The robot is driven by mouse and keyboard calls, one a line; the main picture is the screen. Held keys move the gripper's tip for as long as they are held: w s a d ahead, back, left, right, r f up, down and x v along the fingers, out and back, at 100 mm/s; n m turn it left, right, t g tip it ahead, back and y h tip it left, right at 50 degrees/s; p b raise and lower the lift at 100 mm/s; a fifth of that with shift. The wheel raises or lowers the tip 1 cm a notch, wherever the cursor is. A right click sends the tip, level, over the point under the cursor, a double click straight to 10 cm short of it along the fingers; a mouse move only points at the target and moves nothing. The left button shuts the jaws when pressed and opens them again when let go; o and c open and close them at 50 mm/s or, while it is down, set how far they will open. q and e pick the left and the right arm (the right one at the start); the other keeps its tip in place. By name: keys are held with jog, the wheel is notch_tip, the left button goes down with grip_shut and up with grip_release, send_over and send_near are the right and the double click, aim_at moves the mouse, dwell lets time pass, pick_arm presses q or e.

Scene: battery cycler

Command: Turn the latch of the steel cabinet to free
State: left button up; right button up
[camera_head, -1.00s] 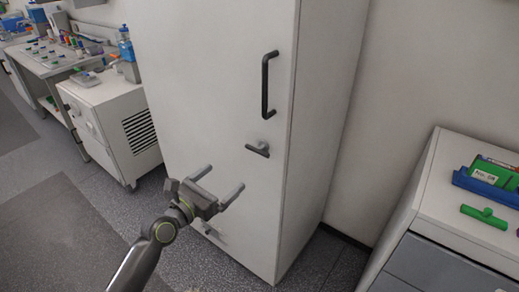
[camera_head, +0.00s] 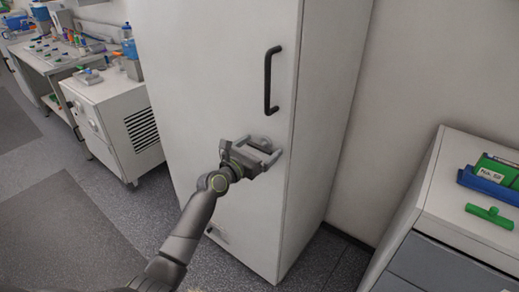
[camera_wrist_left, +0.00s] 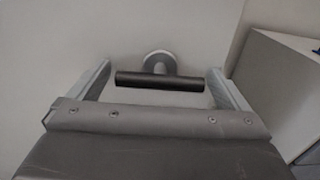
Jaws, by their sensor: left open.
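The steel cabinet (camera_head: 225,70) is tall and white, with a dark vertical pull handle (camera_head: 269,80) near the right edge of its door. Below the handle, the latch (camera_wrist_left: 160,75) shows in the left wrist view as a dark bar on a round grey base, lying horizontal. In the head view my gripper mostly covers the latch. My left gripper (camera_head: 262,149) is open in front of the latch. In the wrist view its two fingers stand on either side of the bar, with a gap at each end. My right gripper is not in view.
A white drawer unit (camera_head: 445,215) stands at the right with a blue tray (camera_head: 487,187) and a green piece (camera_head: 489,216) on top. A white vented cabinet (camera_head: 110,120) and a bench (camera_head: 48,68) with small items stand at the left. The grey floor at lower left is clear.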

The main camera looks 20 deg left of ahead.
pick_arm(q)
jog(key=shift+w, duration=0.1)
jog(key=shift+c, duration=0.4)
jog(key=c, duration=0.8)
